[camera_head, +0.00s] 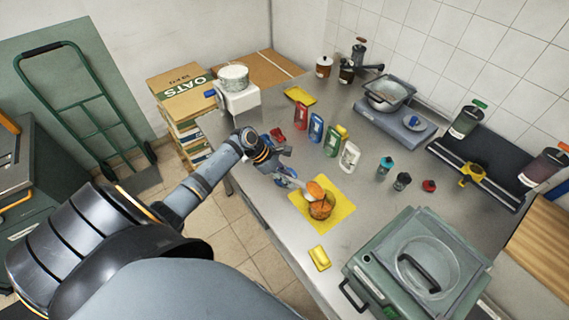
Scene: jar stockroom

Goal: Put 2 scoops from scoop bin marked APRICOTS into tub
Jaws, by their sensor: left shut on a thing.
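My left gripper (281,170) reaches in from the left over the steel counter and is shut on the handle of a scoop (298,184). The scoop's bowl holds orange pieces (316,190) and is just above or at the rim of a small tub (322,211). Orange contents show in the tub, which stands on a yellow mat (342,213). I cannot tell whether scoop and tub touch. No APRICOTS marking is readable in this view. My right gripper is not in view.
Red (301,116), blue (316,128), green (332,140) and white (349,157) containers stand behind the mat. A large grey-green box with a clear round lid (428,268) occupies the front right. A yellow object (319,258) lies near the front edge. A scale (398,122) is further back.

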